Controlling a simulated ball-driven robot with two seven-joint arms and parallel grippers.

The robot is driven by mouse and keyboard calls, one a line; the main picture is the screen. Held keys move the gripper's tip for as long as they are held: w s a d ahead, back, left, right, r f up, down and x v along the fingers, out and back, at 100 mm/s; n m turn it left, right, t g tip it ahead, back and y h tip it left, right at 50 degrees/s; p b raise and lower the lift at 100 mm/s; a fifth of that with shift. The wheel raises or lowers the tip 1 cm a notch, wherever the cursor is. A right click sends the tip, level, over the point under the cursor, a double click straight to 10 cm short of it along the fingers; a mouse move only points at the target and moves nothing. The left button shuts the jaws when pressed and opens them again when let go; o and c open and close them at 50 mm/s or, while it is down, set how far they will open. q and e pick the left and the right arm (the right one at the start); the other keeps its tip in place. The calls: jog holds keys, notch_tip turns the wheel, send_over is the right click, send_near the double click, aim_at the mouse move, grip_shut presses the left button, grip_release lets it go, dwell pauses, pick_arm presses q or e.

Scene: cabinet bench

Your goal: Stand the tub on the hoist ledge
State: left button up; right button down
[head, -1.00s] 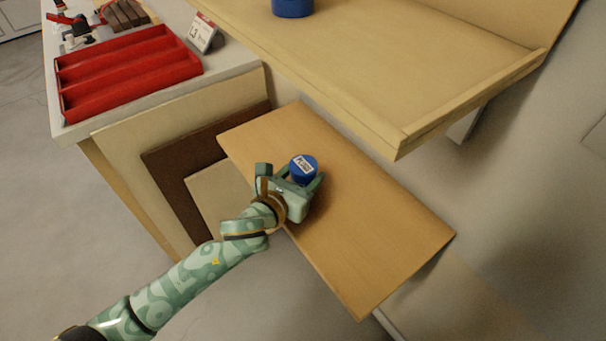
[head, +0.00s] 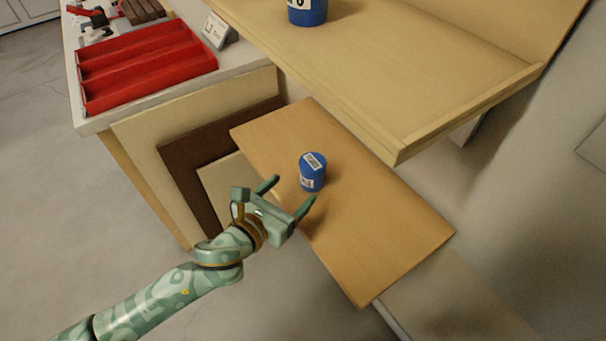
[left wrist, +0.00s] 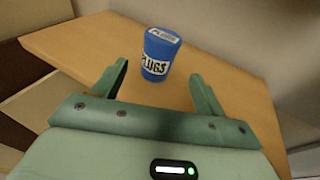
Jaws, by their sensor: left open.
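The blue tub (head: 312,172) with a white label stands upright on the lower wooden ledge (head: 385,235). In the left wrist view the tub (left wrist: 158,55) shows a label reading "PLUGS", and it stands beyond and between my fingertips, apart from them. My left gripper (head: 290,189) is open and empty, just in front of the tub at the ledge's near edge. Its two fingers (left wrist: 158,80) also show spread in the left wrist view. My right gripper is not in view.
A wider upper shelf (head: 420,85) with a raised front lip overhangs behind the ledge, and another blue tub (head: 306,12) stands on it. At left, a bench holds a red divided tray (head: 150,68) and a price sign (head: 215,30). Panels lean below the bench.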

pick_arm(q)
jog(key=s+a+f+n+g+y, duration=0.2)
jog(key=s+a+f+n, duration=0.3)
jog(key=f+n, duration=0.5)
jog(key=s+a+f+n+g+y, duration=0.2)
jog(key=s+a+f+n, duration=0.35)
jog(key=f+n, duration=0.45)
jog(key=s+a+f+n+g+y, duration=0.2)
jog(key=s+a+f+n, duration=0.25)
jog(key=f+n, duration=0.55)
jog(key=s+a+f+n+g, duration=0.1)
jog(key=s+f+n+g, duration=0.1)
jog(key=s, duration=0.9)
jog(key=s+a+f+n+g+y, duration=0.1)
jog(key=s+a+f+n+g, duration=0.1)
jog(key=s+f, duration=0.5)
jog(key=s+a+f+n+g+y, duration=0.1)
jog(key=s+a+f+n+g, duration=0.1)
jog(key=s, duration=1.3)
notch_tip(320, 180, down, 3)
jog(key=n+g, duration=0.1)
jog(key=n, duration=0.1)
jog(key=shift+s+a+r+n+g, duration=0.15)
jog(key=shift+s+a+n+g, duration=0.1)
jog(key=shift+s+n+g, duration=0.1)
